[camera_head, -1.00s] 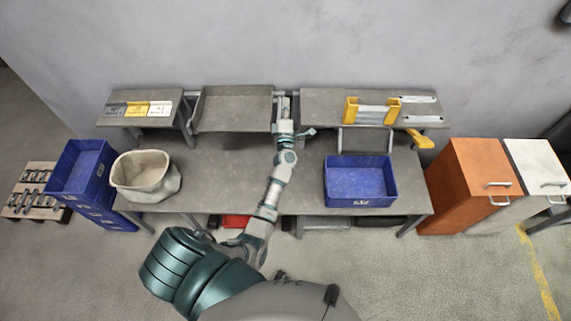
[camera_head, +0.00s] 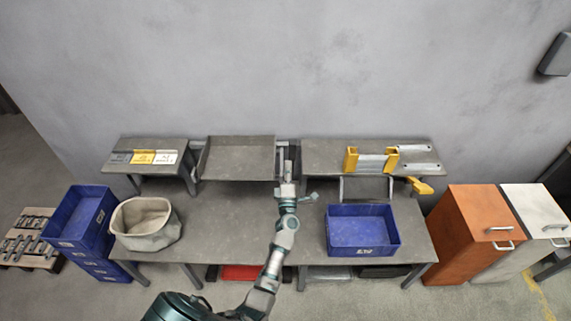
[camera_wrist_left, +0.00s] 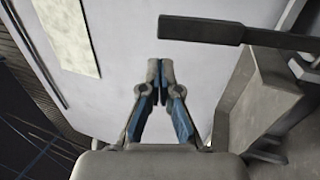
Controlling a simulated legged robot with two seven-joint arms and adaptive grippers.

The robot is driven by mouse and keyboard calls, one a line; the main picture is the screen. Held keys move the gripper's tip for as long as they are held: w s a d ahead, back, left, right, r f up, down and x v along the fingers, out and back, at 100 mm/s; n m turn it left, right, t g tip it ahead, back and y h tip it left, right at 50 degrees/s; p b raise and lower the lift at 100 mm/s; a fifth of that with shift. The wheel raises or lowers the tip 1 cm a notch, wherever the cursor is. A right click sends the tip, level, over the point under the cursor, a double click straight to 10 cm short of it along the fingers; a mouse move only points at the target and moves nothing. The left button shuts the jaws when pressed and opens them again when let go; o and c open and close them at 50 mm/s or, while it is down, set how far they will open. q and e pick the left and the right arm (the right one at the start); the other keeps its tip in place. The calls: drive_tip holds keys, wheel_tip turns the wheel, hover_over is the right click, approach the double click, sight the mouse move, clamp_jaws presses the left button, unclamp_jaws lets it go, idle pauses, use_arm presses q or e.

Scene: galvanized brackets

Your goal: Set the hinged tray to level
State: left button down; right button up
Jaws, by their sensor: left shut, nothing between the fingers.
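The grey hinged tray (camera_head: 238,158) sits between the two raised shelves at the back of the bench, with raised rims at its sides. I cannot tell its exact tilt from here. My left gripper (camera_head: 288,168) is just right of the tray's right edge, apparently apart from it. In the left wrist view the gripper (camera_wrist_left: 160,77) has its fingertips together with nothing between them. A dark bar (camera_wrist_left: 200,29) lies beyond and to the right of the fingertips there, and a grey box-like part (camera_wrist_left: 262,98) is at the right. My right gripper is not in view.
A blue bin (camera_head: 362,232) and a beige sack (camera_head: 146,224) stand on the bench (camera_head: 225,235). The left shelf (camera_head: 150,145) carries labels. The right shelf (camera_head: 325,152) holds a yellow-ended bracket (camera_head: 352,160). A yellow lever (camera_head: 420,186) sticks out below it. The bench centre is clear.

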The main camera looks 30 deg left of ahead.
use_arm(q)
drive_tip(key=v, duration=0.7)
drive_tip(key=shift+d+f+b, duration=0.2)
drive_tip(key=shift+d+b, duration=0.1)
drive_tip(key=shift+d, duration=0.05)
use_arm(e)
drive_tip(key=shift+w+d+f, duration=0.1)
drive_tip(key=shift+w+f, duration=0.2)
use_arm(q)
drive_tip(key=shift+d, duration=0.15)
